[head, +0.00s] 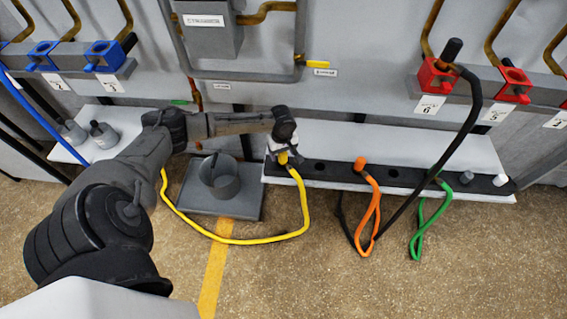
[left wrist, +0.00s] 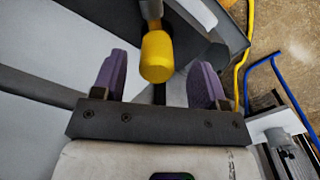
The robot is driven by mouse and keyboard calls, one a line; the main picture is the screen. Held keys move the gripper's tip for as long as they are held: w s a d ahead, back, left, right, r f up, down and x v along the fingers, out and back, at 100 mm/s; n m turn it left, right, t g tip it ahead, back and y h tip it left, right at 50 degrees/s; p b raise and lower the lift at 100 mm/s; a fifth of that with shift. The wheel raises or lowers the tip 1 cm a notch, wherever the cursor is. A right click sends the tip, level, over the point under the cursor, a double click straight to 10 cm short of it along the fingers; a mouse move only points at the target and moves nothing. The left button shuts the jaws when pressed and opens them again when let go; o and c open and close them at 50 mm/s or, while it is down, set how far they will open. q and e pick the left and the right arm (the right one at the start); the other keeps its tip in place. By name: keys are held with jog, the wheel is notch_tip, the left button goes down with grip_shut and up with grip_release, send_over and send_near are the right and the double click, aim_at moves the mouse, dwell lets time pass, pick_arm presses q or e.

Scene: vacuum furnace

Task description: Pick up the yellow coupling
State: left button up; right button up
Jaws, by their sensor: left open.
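The yellow coupling (head: 283,158) is at the left end of a dark holder strip (head: 400,177) on a white shelf. A yellow hose (head: 232,241) runs from it down to the floor and loops left. My left gripper (head: 281,152) is right over the coupling and hides part of it. In the left wrist view the coupling (left wrist: 157,56) shows as a yellow cylinder between the two purple fingers of my left gripper (left wrist: 158,80). The fingers are apart, with a gap on both sides of it. My right gripper is not seen.
An orange coupling (head: 360,163) with an orange hose stands farther right in the strip; green and black hoses hang beside it. A grey cup (head: 219,178) stands on a grey plate left of the strip. Red blocks (head: 436,77) and blue blocks (head: 104,56) line the wall above.

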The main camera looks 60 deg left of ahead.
aim_at(283, 159)
pick_arm(q)
notch_tip(283, 159, down, 5)
jog(key=b, duration=0.3)
jog(key=shift+w+r, duration=0.15)
jog(key=c, duration=1.1)
jog(key=shift+c, duration=0.3)
jog(key=shift+r, duration=0.15)
